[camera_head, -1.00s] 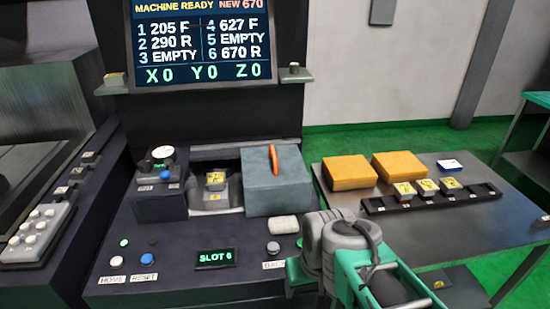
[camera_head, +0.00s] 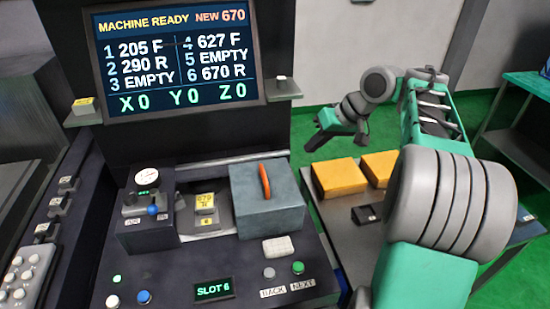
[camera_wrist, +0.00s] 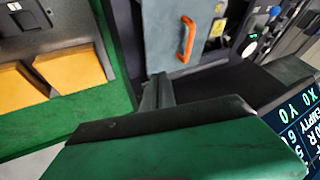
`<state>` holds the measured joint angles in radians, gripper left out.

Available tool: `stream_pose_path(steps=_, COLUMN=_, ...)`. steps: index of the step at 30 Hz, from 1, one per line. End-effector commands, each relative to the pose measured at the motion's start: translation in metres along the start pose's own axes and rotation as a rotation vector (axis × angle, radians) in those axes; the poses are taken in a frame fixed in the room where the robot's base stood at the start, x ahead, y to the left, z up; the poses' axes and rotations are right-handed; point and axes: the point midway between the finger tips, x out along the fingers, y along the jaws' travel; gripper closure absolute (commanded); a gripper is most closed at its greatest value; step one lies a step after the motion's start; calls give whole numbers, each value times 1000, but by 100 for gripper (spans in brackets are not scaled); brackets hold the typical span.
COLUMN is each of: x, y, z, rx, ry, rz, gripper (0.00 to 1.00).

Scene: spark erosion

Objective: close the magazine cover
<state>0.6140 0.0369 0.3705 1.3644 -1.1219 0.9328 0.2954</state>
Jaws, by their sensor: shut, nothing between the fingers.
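The magazine cover (camera_head: 270,212) is a blue-grey box with an upright orange handle (camera_head: 265,181) on the machine's console. It stands to the right of an opening (camera_head: 213,222), where a block with a yellow label (camera_head: 205,202) is exposed. The wrist view shows the cover (camera_wrist: 160,35) and its orange handle (camera_wrist: 187,40) at the top. My gripper (camera_head: 314,146) is shut and empty, raised above and to the right of the cover, apart from it. In the wrist view its dark fingers (camera_wrist: 158,92) point toward the cover.
A gauge box with a blue knob (camera_head: 147,215) stands left of the opening. The console front has buttons and a SLOT 6 display (camera_head: 213,289). The screen (camera_head: 175,60) rises behind. Yellow boxes (camera_head: 338,178) sit on the side table at right, partly hidden by my arm.

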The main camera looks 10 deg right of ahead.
Motion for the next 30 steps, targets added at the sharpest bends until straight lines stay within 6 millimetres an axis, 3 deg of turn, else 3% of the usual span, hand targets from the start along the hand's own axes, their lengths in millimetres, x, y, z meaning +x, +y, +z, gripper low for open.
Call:
stream_pose_path(steps=3, x=0, y=-22, z=6, rx=23, ry=-22, rz=-51, gripper=100)
stream_pose_path(steps=8, x=8, y=-28, z=5, rx=79, ry=-28, rz=-53, gripper=100)
stream_pose_path(steps=11, x=20, y=-29, z=6, rx=78, ry=-30, rz=-54, gripper=100)
stream_pose_path(steps=23, x=104, y=-32, z=8, rx=80, ry=-29, rz=-52, gripper=100)
stream_pose_path(steps=30, x=121, y=-61, z=8, rx=79, ry=-27, rz=-51, gripper=100)
